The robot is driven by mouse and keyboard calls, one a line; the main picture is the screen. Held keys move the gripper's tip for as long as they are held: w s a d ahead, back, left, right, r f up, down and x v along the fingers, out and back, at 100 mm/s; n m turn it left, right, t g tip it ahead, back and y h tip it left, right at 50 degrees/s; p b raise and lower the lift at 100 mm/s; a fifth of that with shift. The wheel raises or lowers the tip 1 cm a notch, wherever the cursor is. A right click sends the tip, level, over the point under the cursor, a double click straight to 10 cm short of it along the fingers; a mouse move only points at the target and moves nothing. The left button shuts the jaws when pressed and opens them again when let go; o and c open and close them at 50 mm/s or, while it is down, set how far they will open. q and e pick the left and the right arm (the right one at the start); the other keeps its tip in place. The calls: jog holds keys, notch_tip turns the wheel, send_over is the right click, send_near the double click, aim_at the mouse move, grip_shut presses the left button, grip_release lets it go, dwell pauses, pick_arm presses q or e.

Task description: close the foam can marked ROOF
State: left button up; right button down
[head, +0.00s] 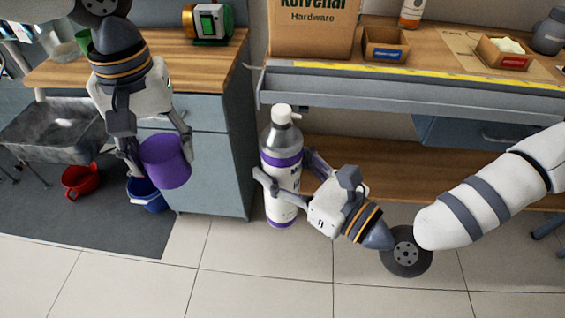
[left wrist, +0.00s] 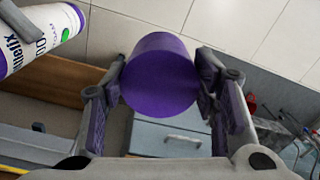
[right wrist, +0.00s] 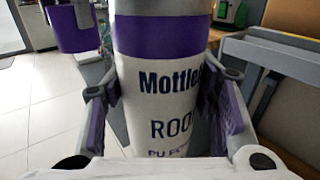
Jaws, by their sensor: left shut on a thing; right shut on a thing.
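The foam can (head: 283,165) is a tall white, purple and silver can with a white nozzle on top. In the right wrist view its label (right wrist: 170,110) reads "Mottle…" and "ROO…", partly cut off. My right gripper (head: 288,176) is shut around the can's body and holds it upright in front of the workbench. My left gripper (head: 157,156) is shut on a purple cap (head: 166,161), which also fills the middle of the left wrist view (left wrist: 160,75). The cap is to the left of the can and apart from it.
A workbench (head: 420,85) with a cardboard box (head: 314,28) and small bins stands behind the can. A blue-grey cabinet (head: 215,150) stands behind the cap. A grey sink (head: 55,130), a red pot (head: 82,180) and a blue bucket (head: 146,195) are at left. The tiled floor in front is clear.

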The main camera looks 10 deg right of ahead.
pick_arm(q)
jog(key=w+d+r, duration=0.2)
jog(key=d+r, duration=0.5)
jog(key=d, duration=0.1)
notch_tip(320, 180, up, 8)
jog(key=f, duration=0.1)
send_over(283, 111)
jog(key=shift+w+r+n, duration=0.1)
jog(key=shift+r+n, duration=0.15)
jog(key=shift+n, duration=0.15)
jog(key=shift+f, duration=2)
jog(key=shift+f, duration=0.85)
jog(key=shift+f, duration=0.65)
